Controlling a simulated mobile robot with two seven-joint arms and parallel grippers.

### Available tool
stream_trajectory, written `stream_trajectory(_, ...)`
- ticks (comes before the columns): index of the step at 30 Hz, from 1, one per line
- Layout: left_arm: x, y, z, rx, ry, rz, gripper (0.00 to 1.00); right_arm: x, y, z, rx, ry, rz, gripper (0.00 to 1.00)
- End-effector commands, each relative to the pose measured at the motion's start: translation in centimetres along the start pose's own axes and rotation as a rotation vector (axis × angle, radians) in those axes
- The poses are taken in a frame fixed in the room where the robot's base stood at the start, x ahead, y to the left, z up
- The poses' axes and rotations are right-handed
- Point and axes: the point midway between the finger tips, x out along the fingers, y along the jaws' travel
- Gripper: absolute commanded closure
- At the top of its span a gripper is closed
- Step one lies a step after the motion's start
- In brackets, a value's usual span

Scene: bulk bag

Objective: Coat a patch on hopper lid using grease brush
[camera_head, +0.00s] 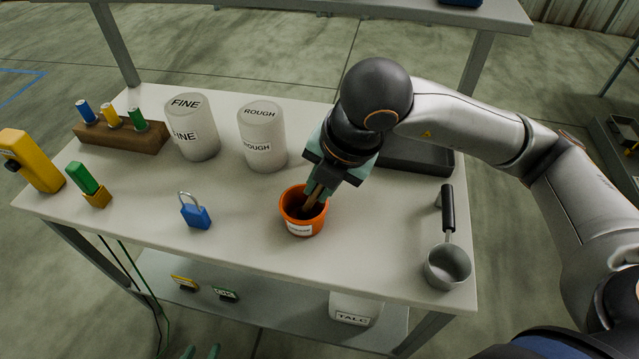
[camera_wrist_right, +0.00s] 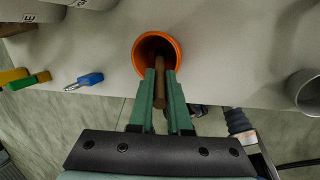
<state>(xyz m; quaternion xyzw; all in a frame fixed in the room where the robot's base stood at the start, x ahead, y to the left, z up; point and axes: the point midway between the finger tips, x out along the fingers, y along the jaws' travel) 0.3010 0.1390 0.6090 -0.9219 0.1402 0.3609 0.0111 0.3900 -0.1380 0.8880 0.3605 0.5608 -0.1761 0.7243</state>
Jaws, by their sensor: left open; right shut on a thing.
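An orange pot (camera_head: 303,222) with a white label stands near the middle of the bench; it also shows in the right wrist view (camera_wrist_right: 137,58). My right gripper (camera_head: 318,188) is shut on the brown handle of the grease brush (camera_wrist_right: 159,88), just above the pot. The brush points down into the pot, and its bristles are hidden inside. Only the green fingertips of my left gripper (camera_head: 202,352) show at the bottom edge of the head view, apart and empty. I cannot make out a hopper lid.
Two pale containers marked FINE (camera_head: 193,128) and ROUGH (camera_head: 262,138) stand behind. A blue padlock (camera_head: 196,215) lies left of the pot, a metal scoop (camera_head: 448,267) lies right. A dark tray (camera_head: 420,158) sits behind my right arm. The front bench middle is clear.

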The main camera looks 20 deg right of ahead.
Motion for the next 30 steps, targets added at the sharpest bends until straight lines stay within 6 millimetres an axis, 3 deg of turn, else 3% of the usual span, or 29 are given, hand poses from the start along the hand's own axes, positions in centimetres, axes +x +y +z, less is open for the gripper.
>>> stream_trajectory(30,0.73,-0.07,0.74,0.001,0.000,0.000,0.50,0.88,-0.30,-0.12,0.000,0.000,0.000,1.00)
